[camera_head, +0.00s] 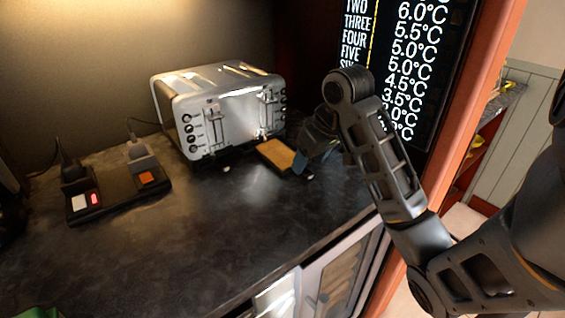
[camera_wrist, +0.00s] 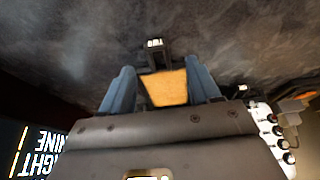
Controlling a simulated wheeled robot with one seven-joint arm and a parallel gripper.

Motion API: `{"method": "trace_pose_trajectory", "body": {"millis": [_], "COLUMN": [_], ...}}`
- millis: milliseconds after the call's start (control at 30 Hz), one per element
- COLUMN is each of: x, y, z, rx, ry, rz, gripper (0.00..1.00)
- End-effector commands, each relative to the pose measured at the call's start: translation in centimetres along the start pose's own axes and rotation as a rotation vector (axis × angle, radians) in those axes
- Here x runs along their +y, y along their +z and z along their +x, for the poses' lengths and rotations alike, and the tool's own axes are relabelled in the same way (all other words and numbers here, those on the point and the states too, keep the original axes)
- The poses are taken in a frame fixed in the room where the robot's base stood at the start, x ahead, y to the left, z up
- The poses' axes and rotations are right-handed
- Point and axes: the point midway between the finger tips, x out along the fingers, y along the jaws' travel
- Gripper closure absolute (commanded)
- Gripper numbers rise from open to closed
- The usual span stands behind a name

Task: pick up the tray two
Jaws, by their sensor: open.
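The tray two (camera_wrist: 153,45) shows in the wrist view as a narrow dark piece with a small "TWO" label on its end and a tan slab (camera_wrist: 166,88) on it. In the head view the tan slab (camera_head: 275,153) lies low over the dark counter, right in front of the toaster. My gripper (camera_wrist: 161,84) is open, with one blue-grey finger on each side of the tray. Whether the fingers touch it cannot be told. In the head view my gripper (camera_head: 318,148) is at the tray's right end and hides part of it.
A silver toaster-like appliance (camera_head: 215,108) stands at the back. A black base (camera_head: 118,190) with plugs and coloured switches is to the left. A dark board with temperatures (camera_head: 400,50) rises behind my arm. The counter's front middle (camera_head: 200,250) is clear.

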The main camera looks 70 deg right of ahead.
Motion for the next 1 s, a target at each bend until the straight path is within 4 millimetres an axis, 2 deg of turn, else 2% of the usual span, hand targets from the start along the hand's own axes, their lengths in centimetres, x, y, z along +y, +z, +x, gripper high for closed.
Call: {"method": "trace_pose_trajectory", "body": {"millis": [33,200,600,1000], "x": [0.0,0.1,0.2,0.2], "y": [0.1,-0.1,-0.2,-0.2], "z": [1.3,2.8,3.1,3.1], "rx": [0.000,0.001,0.001,0.001], "ry": [-0.001,0.000,0.001,0.000], "rz": [-0.003,0.000,0.001,0.001], "gripper": [0.38,0.38,0.39,0.78]}}
